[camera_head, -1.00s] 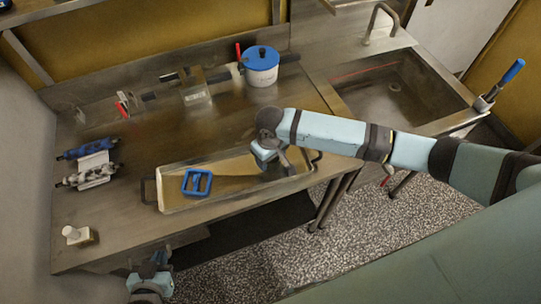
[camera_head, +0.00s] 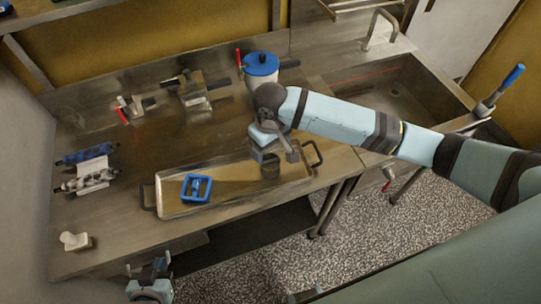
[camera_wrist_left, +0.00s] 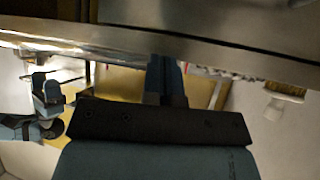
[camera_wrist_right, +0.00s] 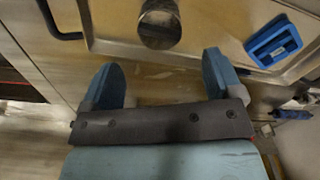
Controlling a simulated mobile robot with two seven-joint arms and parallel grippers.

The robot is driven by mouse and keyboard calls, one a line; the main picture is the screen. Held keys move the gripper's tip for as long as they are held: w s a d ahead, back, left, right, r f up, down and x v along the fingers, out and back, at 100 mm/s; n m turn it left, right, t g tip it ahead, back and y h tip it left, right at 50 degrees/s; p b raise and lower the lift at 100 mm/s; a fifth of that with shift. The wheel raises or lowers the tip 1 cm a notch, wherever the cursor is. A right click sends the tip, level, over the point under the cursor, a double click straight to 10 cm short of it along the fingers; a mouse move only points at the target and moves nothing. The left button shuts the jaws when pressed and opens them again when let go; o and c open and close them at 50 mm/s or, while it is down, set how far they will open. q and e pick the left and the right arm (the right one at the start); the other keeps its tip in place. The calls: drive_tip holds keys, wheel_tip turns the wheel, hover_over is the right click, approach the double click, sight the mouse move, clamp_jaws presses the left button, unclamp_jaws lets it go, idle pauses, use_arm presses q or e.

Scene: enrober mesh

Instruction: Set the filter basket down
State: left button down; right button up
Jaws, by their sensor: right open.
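The filter basket (camera_head: 270,166), a small dark metal cylinder, stands upright at the right end of the shallow metal tray (camera_head: 228,198). In the right wrist view the basket (camera_wrist_right: 160,24) sits ahead of my fingers, clear of both. My right gripper (camera_wrist_right: 164,75) is open and empty; in the head view it (camera_head: 273,145) is just above and behind the basket, partly covering it. My left gripper (camera_head: 150,264) is low at the table's front edge, far from the basket. In the left wrist view its fingers (camera_wrist_left: 166,80) are together with nothing between them.
A blue square frame (camera_head: 197,188) lies in the tray's left half. A blue-lidded white pot (camera_head: 261,72) stands behind my right gripper. A rack with rollers (camera_head: 91,172) and a small white item (camera_head: 72,240) are at left. A sink (camera_head: 395,92) is at right.

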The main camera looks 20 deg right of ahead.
sight(270, 161)
drive_tip(key=shift+r, duration=1.65)
drive_tip(key=s+a+f+t+y, duration=0.2)
drive_tip(key=s+a+y, duration=0.1)
drive_tip(key=s, duration=0.6)
drive_tip(key=s+d+m+t+h, duration=0.2)
drive_tip(key=s+d+h, duration=0.1)
drive_tip(key=s+d, duration=1.05)
drive_tip(key=w+a+f+t+y, duration=0.1)
drive_tip(key=w+a+f+t, duration=0.1)
drive_tip(key=f, duration=0.5)
drive_tip(key=w+a+f+n+t+y, duration=0.1)
drive_tip(key=w+a+f+t+y, duration=0.1)
drive_tip(key=w+a+f+t, duration=0.1)
wheel_tip(270, 161, down, 4)
drive_tip(key=shift+w+a+r+t, duration=0.15)
drive_tip(key=shift+a+t, duration=0.3)
drive_tip(key=shift+t, duration=0.55)
